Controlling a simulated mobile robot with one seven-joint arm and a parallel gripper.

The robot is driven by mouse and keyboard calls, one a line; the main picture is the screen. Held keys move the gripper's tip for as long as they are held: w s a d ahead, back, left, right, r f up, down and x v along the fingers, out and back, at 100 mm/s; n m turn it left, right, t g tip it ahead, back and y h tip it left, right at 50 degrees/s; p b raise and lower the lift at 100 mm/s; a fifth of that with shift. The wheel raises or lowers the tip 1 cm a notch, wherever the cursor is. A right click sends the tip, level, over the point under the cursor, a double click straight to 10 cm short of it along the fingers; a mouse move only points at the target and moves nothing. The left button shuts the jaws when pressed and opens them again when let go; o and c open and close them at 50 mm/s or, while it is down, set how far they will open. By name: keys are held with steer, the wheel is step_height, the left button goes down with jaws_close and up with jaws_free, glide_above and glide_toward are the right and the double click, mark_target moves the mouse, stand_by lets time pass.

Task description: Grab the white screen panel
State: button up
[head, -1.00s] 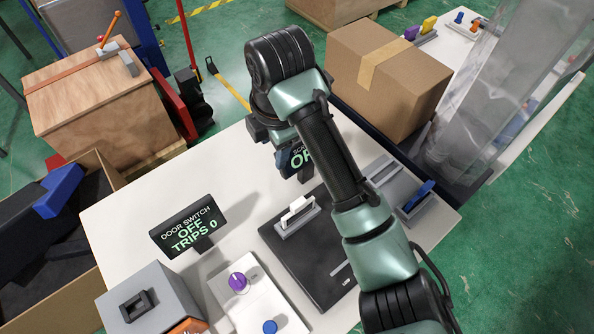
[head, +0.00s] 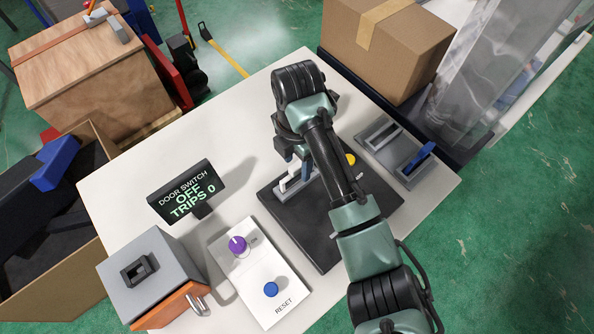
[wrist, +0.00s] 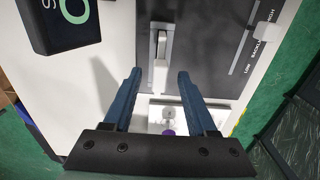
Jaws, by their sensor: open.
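In the head view my gripper (head: 294,152) is above and close to the panel. No contact shows.
A black door switch display (head: 187,190) stands left. A white control panel (head: 262,283) has a purple knob (head: 238,244) and a blue button (head: 271,289). A cardboard box (head: 388,45) is behind.

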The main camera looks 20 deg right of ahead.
steer(key=shift+f, duration=1.1)
jaws_close()
